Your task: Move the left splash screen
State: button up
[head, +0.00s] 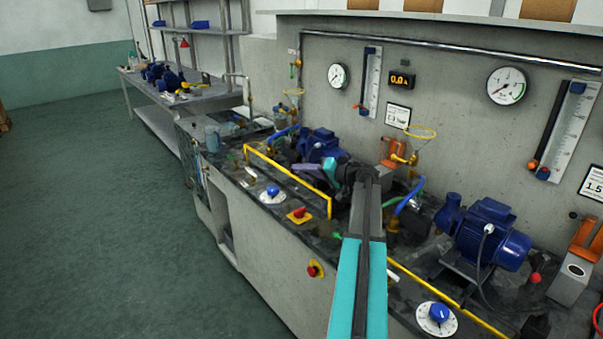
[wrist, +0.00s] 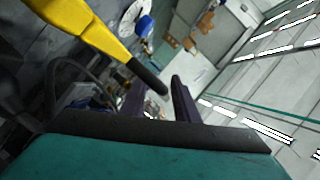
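The left splash screen (head: 290,178) shows in the head view as a yellow-edged frame along the front of the left pump bay. Its pane is clear or too thin to make out. My gripper (head: 304,168) is at its right half, close behind the top yellow edge in the picture; I cannot tell whether they touch.
Blue pumps stand behind on the left (head: 318,145) and right (head: 490,235). A second yellow edge (head: 440,290) runs along the right bay. A red-and-yellow switch (head: 299,214) and a blue dial (head: 272,193) sit in front. The floor (head: 90,220) at left is clear.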

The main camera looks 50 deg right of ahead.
jog(key=b+v, duration=0.1)
jog(key=v, duration=1.2)
jog(key=shift+s+b, duration=0.3)
jog(key=shift+r, duration=0.1)
jog(key=shift+c, duration=0.3)
grip_shut()
jog(key=s+a+r+n+h+p, duration=0.1)
jog(key=s+a+n+h+p, duration=0.4)
jog(key=s+n+p, duration=0.3)
jog(key=shift+s+a+r+p, duration=0.25)
jog(key=shift+s+r+p, duration=0.15)
jog(key=shift+s+p, duration=0.3)
jog(key=shift+w, duration=0.1)
